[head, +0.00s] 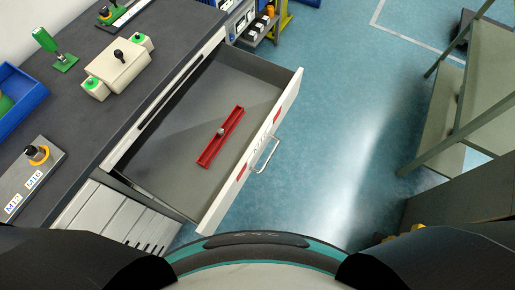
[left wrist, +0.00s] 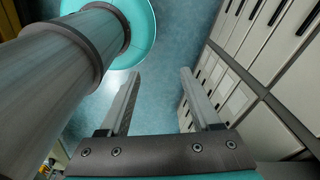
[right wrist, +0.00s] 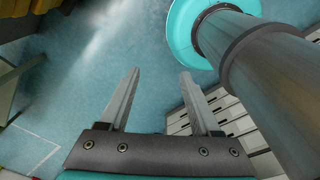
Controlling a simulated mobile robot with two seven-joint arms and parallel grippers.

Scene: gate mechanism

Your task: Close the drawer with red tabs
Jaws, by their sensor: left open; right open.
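The drawer (head: 195,192) is pulled well out of the bench in the head view. Its white front (head: 285,105) carries red tabs (head: 241,172) and a metal bar handle (head: 266,155). A red tray-like part (head: 208,153) with a small grey knob lies inside on the drawer floor. My left gripper (left wrist: 158,72) is open and empty above the floor, with cabinet drawer fronts to its right. My right gripper (right wrist: 160,72) is open and empty above the floor. Neither gripper shows in the head view, and neither touches the drawer.
The dark bench top (head: 90,120) holds a beige button box (head: 117,66), a green-handled tool (head: 50,45), a blue bin (head: 18,100) and a grey switch plate (head: 30,180). Blue floor (head: 345,130) is clear right of the drawer. A shelf rack (head: 450,130) stands at the right.

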